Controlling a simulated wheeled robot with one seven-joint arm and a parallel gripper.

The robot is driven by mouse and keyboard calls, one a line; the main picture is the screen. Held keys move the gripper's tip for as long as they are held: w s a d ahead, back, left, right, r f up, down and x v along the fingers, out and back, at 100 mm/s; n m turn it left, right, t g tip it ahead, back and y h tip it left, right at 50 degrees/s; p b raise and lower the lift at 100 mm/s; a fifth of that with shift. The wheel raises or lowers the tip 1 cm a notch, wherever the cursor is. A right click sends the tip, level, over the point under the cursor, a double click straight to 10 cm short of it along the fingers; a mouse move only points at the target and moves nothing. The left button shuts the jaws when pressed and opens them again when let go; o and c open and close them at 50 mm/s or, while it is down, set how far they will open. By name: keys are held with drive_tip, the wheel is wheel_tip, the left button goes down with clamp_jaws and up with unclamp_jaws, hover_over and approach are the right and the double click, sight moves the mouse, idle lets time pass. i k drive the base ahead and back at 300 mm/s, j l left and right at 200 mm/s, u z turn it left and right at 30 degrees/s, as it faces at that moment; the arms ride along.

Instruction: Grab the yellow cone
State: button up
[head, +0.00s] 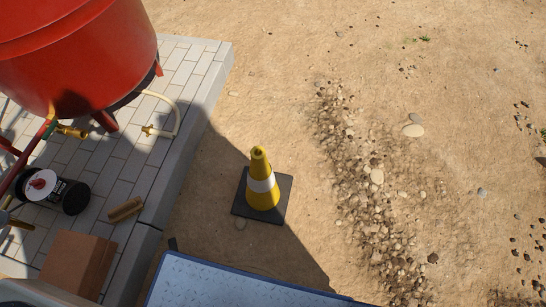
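The yellow cone (262,193) stands upright on the sandy ground near the middle of the head view. It has a white band around its middle and a square black base (240,207). Its base lies at the edge of a shadow, and nothing touches the cone. My gripper does not show in this view.
A paved platform (150,185) with a raised edge lies left of the cone. On it are a red tank (75,50), a brass-ended hose (178,122) and a brown block (78,262). Stones (376,177) lie right; sand is open beyond.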

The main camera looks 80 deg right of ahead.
sight(262, 195)
drive_tip(key=k+j+z, duration=0.2)
drive_tip(key=z, duration=0.3)
drive_tip(key=k+j+z, duration=0.1)
drive_tip(key=z, duration=0.4)
drive_tip(key=k+z, duration=0.3)
drive_tip(key=z, duration=0.2)
drive_tip(key=k+l+z, duration=0.15)
drive_tip(key=k, duration=0.35)
drive_tip(key=k+l+z, duration=0.15)
drive_tip(key=k, duration=0.35)
drive_tip(key=k+l+z, duration=0.2)
drive_tip(key=k, duration=0.25)
drive_tip(key=k+l+z, duration=0.3)
drive_tip(key=i+l+z, duration=0.15)
drive_tip(key=i+z, duration=0.55)
drive_tip(key=i+l, duration=0.1)
drive_tip(key=i, duration=1.85)
drive_tip(key=i+u, duration=0.25)
drive_tip(key=i, duration=0.15)
drive_tip(key=i+l+u, duration=0.4)
drive_tip(key=i+u, duration=0.15)
drive_tip(key=i, duration=0.15)
drive_tip(key=u, duration=4)
